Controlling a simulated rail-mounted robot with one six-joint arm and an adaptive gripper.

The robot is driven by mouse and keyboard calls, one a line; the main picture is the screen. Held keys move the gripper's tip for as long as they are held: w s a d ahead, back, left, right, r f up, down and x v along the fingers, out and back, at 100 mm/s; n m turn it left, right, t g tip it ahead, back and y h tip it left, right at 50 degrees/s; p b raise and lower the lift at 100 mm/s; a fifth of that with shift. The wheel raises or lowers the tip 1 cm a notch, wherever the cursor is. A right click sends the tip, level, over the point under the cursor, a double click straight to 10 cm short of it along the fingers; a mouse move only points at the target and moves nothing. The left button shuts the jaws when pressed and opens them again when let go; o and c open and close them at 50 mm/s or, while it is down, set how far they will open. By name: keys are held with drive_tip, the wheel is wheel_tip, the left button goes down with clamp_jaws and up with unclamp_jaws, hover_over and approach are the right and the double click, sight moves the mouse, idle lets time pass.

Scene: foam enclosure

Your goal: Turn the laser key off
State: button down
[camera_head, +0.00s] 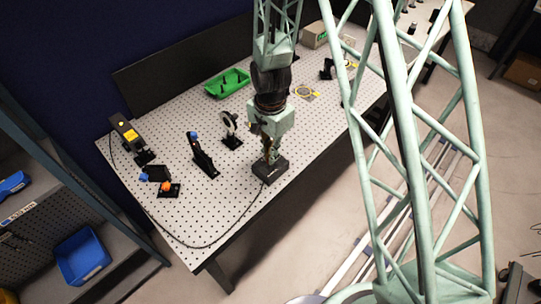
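A small black box (271,170) sits near the front edge of the perforated table, with a black cable running from it. The cable leads along the table to a black laser body (127,132) with a yellow label at the left end. My gripper (268,153) points down right at the black box, over its top. The fingertips are small and dark here, so I cannot tell whether they are open or shut, or touching. No key can be made out; the gripper covers part of the box.
Optic mounts stand left of my gripper: a round one (230,130), a long black one (203,157) and an orange-topped one (168,189). A green tray (227,83) lies behind. The table's front left (215,212) is mostly clear apart from the cable.

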drive_tip(key=n+b, duration=0.3)
drive_tip(key=shift+f, duration=0.1)
drive_tip(key=n+b, duration=0.3)
drive_tip(key=n, duration=0.2)
drive_tip(key=n+b, duration=0.2)
drive_tip(key=n, duration=0.3)
drive_tip(key=shift+b, duration=0.35)
drive_tip(key=shift+n+b, duration=0.95)
drive_tip(key=shift+n, duration=1.45)
drive_tip(key=c, duration=2.9)
unclamp_jaws()
drive_tip(key=shift+o, duration=0.2)
drive_tip(key=shift+r, duration=0.25)
